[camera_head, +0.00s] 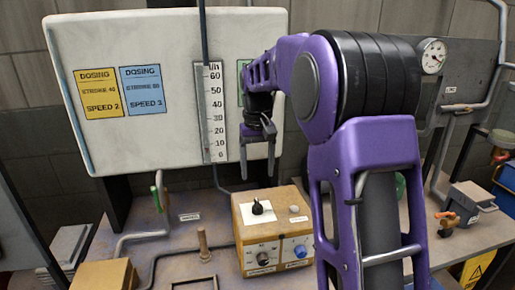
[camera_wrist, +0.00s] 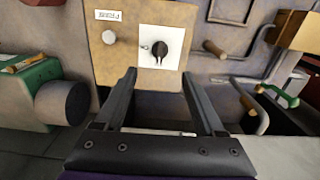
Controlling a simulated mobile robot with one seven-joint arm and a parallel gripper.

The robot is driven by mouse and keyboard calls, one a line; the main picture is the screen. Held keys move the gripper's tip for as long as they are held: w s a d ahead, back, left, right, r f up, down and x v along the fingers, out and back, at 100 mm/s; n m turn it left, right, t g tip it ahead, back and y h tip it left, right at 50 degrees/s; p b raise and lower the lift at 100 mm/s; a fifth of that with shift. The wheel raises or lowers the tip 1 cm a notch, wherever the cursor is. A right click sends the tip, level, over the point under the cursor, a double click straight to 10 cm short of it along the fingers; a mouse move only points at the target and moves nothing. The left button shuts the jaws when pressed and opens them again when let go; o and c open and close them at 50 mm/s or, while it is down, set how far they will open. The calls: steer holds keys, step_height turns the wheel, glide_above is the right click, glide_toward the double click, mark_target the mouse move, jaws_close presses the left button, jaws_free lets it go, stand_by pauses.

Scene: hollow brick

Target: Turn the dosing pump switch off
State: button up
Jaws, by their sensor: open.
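The dosing pump is a tan box (camera_head: 247,232) below the white board, and its top face fills the upper middle of the wrist view (camera_wrist: 98,66). A black rotary switch (camera_head: 258,208) sits on a white plate on the top. It also shows in the wrist view (camera_wrist: 160,48); its setting is too small to read. My gripper (camera_head: 257,162) is above the box, fingers spread and empty. In the wrist view my gripper (camera_wrist: 158,77) has both fingertips pointing toward the switch, one to each side of its line, apart from it.
A pale round button (camera_head: 294,209) is beside the switch. A black knob (camera_head: 263,257) and a blue knob (camera_head: 300,252) are on the box front. A flow gauge (camera_head: 213,112) stands behind. A wooden peg (camera_head: 202,244) and pipe are left of the box.

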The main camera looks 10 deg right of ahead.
step_height(320, 180, up, 6)
steer(key=shift+r, duration=0.15)
stand_by(0.4)
